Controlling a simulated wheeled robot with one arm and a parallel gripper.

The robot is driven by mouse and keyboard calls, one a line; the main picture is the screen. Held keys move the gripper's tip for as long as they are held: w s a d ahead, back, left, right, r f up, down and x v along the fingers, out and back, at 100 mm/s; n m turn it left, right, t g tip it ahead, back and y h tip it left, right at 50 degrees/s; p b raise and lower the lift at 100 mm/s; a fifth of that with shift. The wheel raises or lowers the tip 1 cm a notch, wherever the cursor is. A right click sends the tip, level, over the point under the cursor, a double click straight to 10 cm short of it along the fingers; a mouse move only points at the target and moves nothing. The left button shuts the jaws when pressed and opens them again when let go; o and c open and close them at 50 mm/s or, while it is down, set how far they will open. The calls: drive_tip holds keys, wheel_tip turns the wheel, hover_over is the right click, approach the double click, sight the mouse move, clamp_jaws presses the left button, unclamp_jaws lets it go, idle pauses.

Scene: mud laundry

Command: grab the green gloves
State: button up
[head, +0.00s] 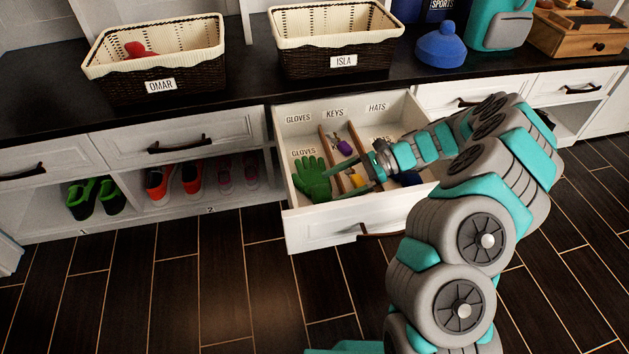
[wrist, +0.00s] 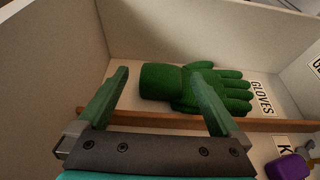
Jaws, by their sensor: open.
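The green gloves (head: 312,178) lie in the left compartment of the open drawer (head: 318,236), under labels reading GLOVES. In the wrist view the gloves (wrist: 196,88) lie flat, cuff to the left and fingers to the right. My gripper (head: 345,175) is over the drawer, near the divider just right of the gloves. In the wrist view my gripper (wrist: 160,90) is open and empty, its two fingers spread in front of the gloves. I cannot tell whether a fingertip touches them.
A wooden divider (wrist: 180,121) runs beside the gloves. A purple item (head: 344,145) lies in the keys compartment. Two baskets, OMAR (head: 170,72) and ISLA (head: 320,50), stand on the counter. Shoes (head: 95,198) sit on the shelf below. The floor before the drawer is clear.

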sight(324, 191)
drive_tip(key=x, duration=0.4)
drive_tip(key=shift+a+f, duration=0.15)
drive_tip(key=shift+f, duration=0.1)
drive_tip(key=c, duration=1.4)
drive_tip(key=shift+r, duration=0.1)
